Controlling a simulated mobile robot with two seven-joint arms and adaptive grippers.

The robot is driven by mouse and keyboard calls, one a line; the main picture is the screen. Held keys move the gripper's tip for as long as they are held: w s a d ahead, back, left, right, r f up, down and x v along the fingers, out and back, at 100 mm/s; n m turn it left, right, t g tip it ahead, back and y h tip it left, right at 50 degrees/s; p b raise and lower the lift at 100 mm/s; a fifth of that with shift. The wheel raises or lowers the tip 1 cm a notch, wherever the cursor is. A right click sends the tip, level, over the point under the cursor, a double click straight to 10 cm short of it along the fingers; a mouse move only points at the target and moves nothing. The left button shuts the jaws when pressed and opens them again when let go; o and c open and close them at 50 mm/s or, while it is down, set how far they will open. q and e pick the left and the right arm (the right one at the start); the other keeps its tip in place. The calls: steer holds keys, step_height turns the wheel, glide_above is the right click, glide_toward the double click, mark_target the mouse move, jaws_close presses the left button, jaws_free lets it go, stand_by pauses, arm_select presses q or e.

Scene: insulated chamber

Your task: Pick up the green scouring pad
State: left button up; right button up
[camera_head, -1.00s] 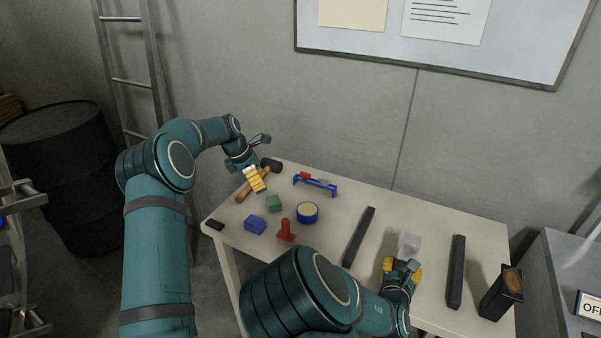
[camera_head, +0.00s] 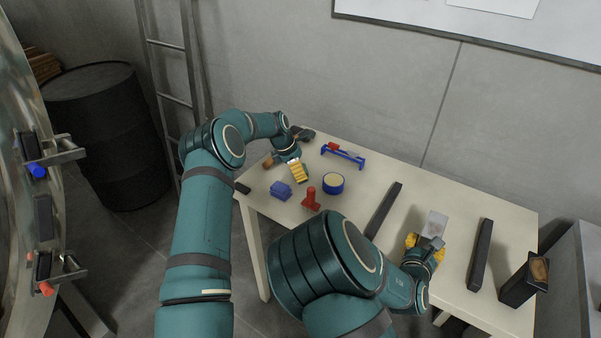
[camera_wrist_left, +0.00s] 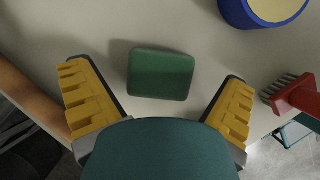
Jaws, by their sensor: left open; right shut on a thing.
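The green scouring pad (camera_wrist_left: 161,74) lies flat on the table in the left wrist view. In the head view it is hidden behind my left gripper. My left gripper (camera_head: 298,171) is open and empty above the table; in its wrist view the yellow fingers (camera_wrist_left: 157,85) stand apart to the left and right of the pad, with visible gaps on both sides. My right gripper (camera_head: 425,243) is shut on a pale grey block (camera_head: 435,222) at the right part of the table.
Near the left gripper are a blue block (camera_head: 281,190), a red brush (camera_head: 311,199), a blue-rimmed roll (camera_head: 333,184), a wooden handle (camera_wrist_left: 28,92) and a blue rack (camera_head: 345,156). Dark bars (camera_head: 384,208) and a black box (camera_head: 525,280) lie further right on the table (camera_head: 450,195).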

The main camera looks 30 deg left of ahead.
arm_select(q)
steer(key=shift+w+d+f, duration=0.1)
steer(key=shift+f, duration=0.35)
steer(key=c, duration=1.1)
steer(key=shift+c, duration=0.2)
step_height(320, 180, up, 10)
steer(key=shift+r, duration=0.1)
